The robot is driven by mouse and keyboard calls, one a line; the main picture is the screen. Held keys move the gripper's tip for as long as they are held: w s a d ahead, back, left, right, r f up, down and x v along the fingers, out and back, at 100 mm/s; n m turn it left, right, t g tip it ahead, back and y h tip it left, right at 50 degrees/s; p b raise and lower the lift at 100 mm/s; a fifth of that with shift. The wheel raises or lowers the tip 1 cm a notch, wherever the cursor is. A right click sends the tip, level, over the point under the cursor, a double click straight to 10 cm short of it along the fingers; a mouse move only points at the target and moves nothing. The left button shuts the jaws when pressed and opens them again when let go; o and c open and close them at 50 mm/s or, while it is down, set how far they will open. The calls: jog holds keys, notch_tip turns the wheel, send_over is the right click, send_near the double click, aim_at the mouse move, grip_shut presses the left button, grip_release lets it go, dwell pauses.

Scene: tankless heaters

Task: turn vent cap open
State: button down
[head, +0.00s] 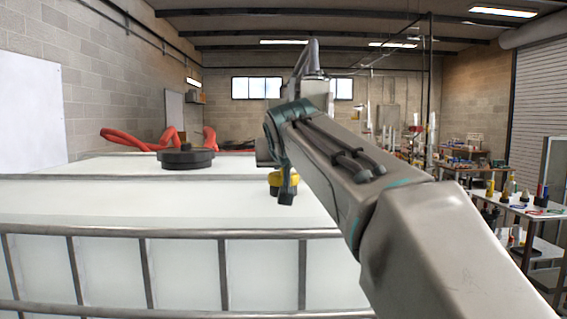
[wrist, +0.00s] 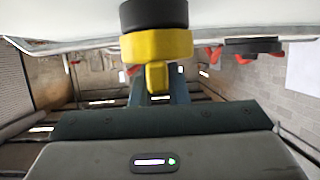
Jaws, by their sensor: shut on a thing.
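The yellow vent cap (head: 274,179) sits on top of the white tank (head: 120,200), partly hidden behind my gripper. In the wrist view, which looks upside down, the yellow cap (wrist: 157,46) is a round ring beside a black cylindrical base (wrist: 154,13). A small yellow tab sticks out from the ring towards my gripper. My gripper (head: 287,190) is at the cap, and in the wrist view its fingers (wrist: 158,84) are shut on the tab. The exact finger contact is small and partly hidden.
A large round black lid (head: 186,158) stands on the tank top to the left. A red hose (head: 135,138) curls behind the tank. Metal bars (head: 150,234) cage the tank's front. Shelves with bottles and tools (head: 515,205) stand at the right.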

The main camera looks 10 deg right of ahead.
jog(key=shift+n+y, duration=1.3)
jog(key=shift+y, duration=0.2)
jog(key=n+y+b, duration=0.1)
jog(key=n+y, duration=0.2)
jog(key=y, duration=0.1)
jog(key=shift+d+n+g, duration=0.1)
jog(key=shift+n+g, duration=0.2)
jog(key=shift+n, duration=0.1)
jog(key=n+g+y, duration=0.2)
jog(key=n+y, duration=0.1)
jog(key=shift+w+r+n+y+p, duration=0.1)
jog(key=shift+n+y+p, duration=0.2)
jog(key=shift+y+p, duration=0.1)
jog(key=n+g+y+p, duration=0.3)
jog(key=n+g, duration=0.1)
jog(key=shift+r+g+p, duration=0.1)
jog(key=shift+g+p, duration=0.2)
jog(key=shift+n+g+y+p, duration=0.7)
jog(key=shift+n+g+p, duration=0.7)
jog(key=shift+n+g, duration=0.25)
jog(key=shift+f+n, duration=0.25)
